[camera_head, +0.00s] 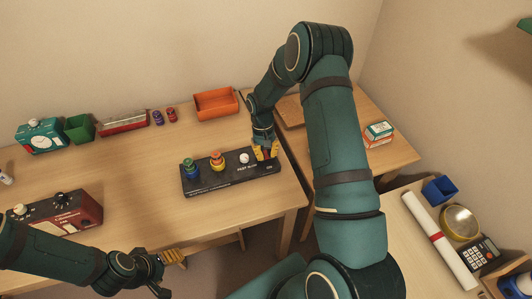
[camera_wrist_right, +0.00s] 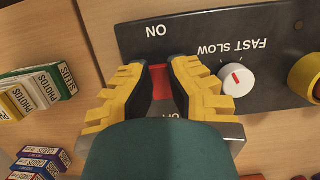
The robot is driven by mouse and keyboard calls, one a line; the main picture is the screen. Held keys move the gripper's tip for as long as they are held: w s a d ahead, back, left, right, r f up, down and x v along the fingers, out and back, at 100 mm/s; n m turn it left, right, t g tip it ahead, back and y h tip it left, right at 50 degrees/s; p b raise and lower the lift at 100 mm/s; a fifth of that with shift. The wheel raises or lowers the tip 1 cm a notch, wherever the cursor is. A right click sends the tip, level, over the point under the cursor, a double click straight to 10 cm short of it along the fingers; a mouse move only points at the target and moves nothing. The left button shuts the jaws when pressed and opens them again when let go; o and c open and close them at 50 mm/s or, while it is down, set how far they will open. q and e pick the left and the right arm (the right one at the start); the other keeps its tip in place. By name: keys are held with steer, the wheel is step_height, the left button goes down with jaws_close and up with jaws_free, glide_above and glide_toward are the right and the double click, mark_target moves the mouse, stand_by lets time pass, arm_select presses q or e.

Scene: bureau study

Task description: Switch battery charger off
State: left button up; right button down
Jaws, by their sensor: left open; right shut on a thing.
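A black control box (camera_head: 213,182), which I take to be the battery charger, lies on the wooden desk with several coloured knobs on top. My right gripper (camera_head: 265,152) is at its right end, pointing down. In the right wrist view the box's panel (camera_wrist_right: 262,22) carries ON and FAST SLOW lettering and a white knob (camera_wrist_right: 236,80). The yellow fingers of my right gripper (camera_wrist_right: 162,74) are shut on a red switch (camera_wrist_right: 160,78) below ON. The lower lettering is mostly hidden. My left gripper (camera_head: 172,258) is open and empty in front of the desk.
A dark red box with knobs (camera_head: 62,212) is at the desk's left front. A green bin (camera_head: 79,128), a red tray (camera_head: 123,122) and an orange bin (camera_head: 216,104) stand along the back. Small boxes (camera_head: 378,132) lie right of my right arm.

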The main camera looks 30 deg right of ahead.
steer(key=shift+s+f, duration=0.2)
steer(key=shift+f, duration=0.05)
steer(key=c, duration=0.8)
jaws_free()
steer(key=shift+w, duration=0.1)
steer(key=shift+r, duration=0.1)
steer(key=v, duration=1.2)
